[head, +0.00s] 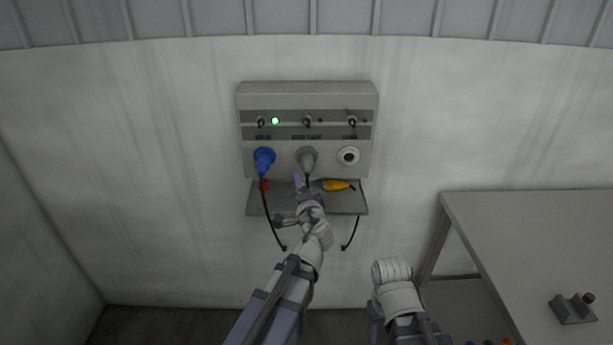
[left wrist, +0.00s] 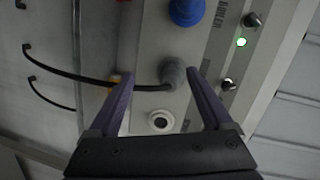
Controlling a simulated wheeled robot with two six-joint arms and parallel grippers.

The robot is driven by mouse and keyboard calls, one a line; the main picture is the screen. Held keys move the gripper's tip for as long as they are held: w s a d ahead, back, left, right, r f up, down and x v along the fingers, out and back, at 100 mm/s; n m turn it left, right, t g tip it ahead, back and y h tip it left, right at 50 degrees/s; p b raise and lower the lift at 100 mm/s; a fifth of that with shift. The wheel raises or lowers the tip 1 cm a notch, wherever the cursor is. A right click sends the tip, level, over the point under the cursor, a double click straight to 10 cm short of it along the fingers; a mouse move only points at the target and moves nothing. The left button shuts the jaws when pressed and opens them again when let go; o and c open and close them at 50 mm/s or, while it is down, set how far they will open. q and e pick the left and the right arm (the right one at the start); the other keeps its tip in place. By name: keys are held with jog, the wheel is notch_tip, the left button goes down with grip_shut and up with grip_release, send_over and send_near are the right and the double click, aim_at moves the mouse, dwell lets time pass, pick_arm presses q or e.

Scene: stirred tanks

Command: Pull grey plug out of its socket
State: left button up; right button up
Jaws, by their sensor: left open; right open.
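The grey plug (head: 307,160) sits in the middle socket of the wall panel (head: 307,90), with a dark cable leaving it. My left gripper (head: 289,200) is open in front of the panel, just below the plug in the head view. In the left wrist view the grey plug (left wrist: 173,75) shows between the two spread fingers of my left gripper (left wrist: 160,88). I cannot tell whether the fingers touch it. My right gripper (head: 376,314) is open, low and to the right, away from the panel; its fingers are partly hidden.
A blue plug (head: 264,160) fills the left socket; the right socket (head: 348,156) is empty. A yellow plug (head: 337,185) and a small red thing (head: 264,184) are on the shelf (head: 355,206) below. A green light (head: 275,121) glows among the switches. A table (head: 530,235) stands right.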

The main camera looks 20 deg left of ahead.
aim_at(307, 164)
pick_arm(q)
jog(key=shift+w+d+r+m+t+h+b, duration=0.25)
jog(key=shift+w+m+t+h, duration=0.2)
jog(key=shift+m, duration=0.4)
jog(key=shift+w+d+r+m+t+h+b, duration=0.1)
jog(key=shift+w+d+m+t+h+b, duration=0.2)
jog(key=shift+m+t, duration=0.4)
jog(key=shift+w+d+r+m+t+h+b, duration=0.1)
jog(key=shift+w+r+m+t+h+b, duration=0.3)
jog(key=shift+m, duration=0.55)
pick_arm(e)
jog(key=shift+s+f, duration=0.15)
jog(key=shift+f, duration=0.45)
jog(key=shift+s+f, duration=0.15)
jog(key=shift+f, duration=0.45)
pick_arm(q)
jog(key=shift+w+f, duration=0.15)
jog(key=shift+f, duration=0.05)
jog(key=shift+x, duration=4.5)
jog(key=shift+f, duration=0.1)
grip_shut()
